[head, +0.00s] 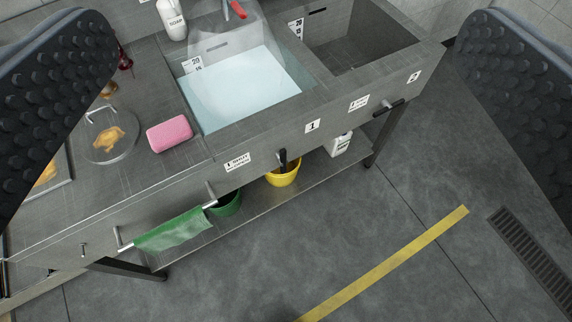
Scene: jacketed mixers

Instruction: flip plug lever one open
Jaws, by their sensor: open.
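My gripper (286,60) is open and empty, its two dark studded fingers at the left and right edges of the view. The sink bench front lies between and beyond them. A black lever (283,158) hangs about upright on the front panel below the filled basin, close to a label with 1 (312,126); it looks like plug lever one. My fingers are apart from it. A second black lever (390,107) lies roughly level farther right, near a label with 2 (413,77). The left basin (245,88) holds pale blue water.
The right basin (355,40) looks empty. A pink sponge (169,134), a plate (108,140) with food and a soap bottle (172,18) stand on the bench. A green towel (172,232) hangs on a front rail. A yellow bucket (284,176) sits below. The floor in front is clear.

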